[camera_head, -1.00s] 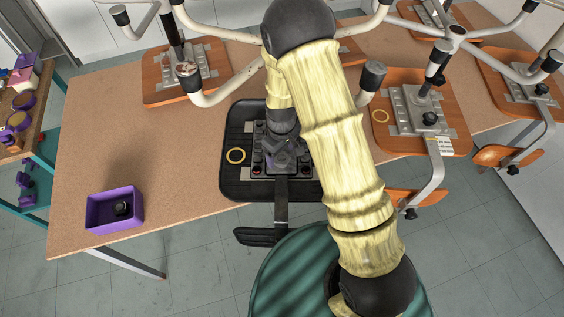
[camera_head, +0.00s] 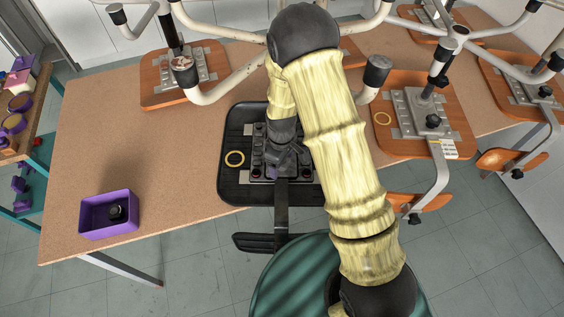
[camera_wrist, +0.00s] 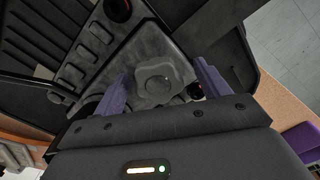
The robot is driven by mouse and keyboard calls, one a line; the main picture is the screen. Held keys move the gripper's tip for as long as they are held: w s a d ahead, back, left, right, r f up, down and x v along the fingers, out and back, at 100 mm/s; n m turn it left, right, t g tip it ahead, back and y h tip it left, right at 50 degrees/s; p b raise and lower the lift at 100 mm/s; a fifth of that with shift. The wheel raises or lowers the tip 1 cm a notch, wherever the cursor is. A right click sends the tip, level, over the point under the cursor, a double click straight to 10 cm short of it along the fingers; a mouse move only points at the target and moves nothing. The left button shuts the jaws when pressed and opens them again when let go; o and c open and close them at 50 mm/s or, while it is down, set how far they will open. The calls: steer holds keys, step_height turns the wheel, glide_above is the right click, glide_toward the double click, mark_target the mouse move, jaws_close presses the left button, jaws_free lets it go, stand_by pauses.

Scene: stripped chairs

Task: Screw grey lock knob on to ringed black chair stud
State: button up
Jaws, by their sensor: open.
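In the wrist view, the grey lobed lock knob (camera_wrist: 155,82) is between the two purple fingers of my gripper (camera_wrist: 162,87). The fingers are open, one on either side of the knob; I cannot tell whether either touches it. The stud is hidden under the knob, so I cannot see how far the knob sits on it.
A purple bin (camera_head: 93,232) with a black knob (camera_head: 116,212) stands at the table's front left. An upturned wooden chair (camera_head: 455,95) with a yellow ring stands to the right, and another (camera_head: 155,95) behind left. The table's left middle is clear.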

steer(key=n, duration=0.5)
steer(key=shift+r+n, duration=0.1)
steer(key=shift+n, duration=0.2)
steer(key=n+p, duration=0.1)
steer(key=n, duration=0.2)
steer(key=shift+n, duration=0.3)
steer(key=n+p, duration=0.2)
steer(key=n, duration=0.3)
steer(key=shift+r, duration=0.1)
steer(key=n+p, duration=0.2)
steer(key=n, duration=0.1)
steer(key=shift+n, duration=1)
steer(key=shift+f, duration=0.2)
steer(key=c, duration=1.5)
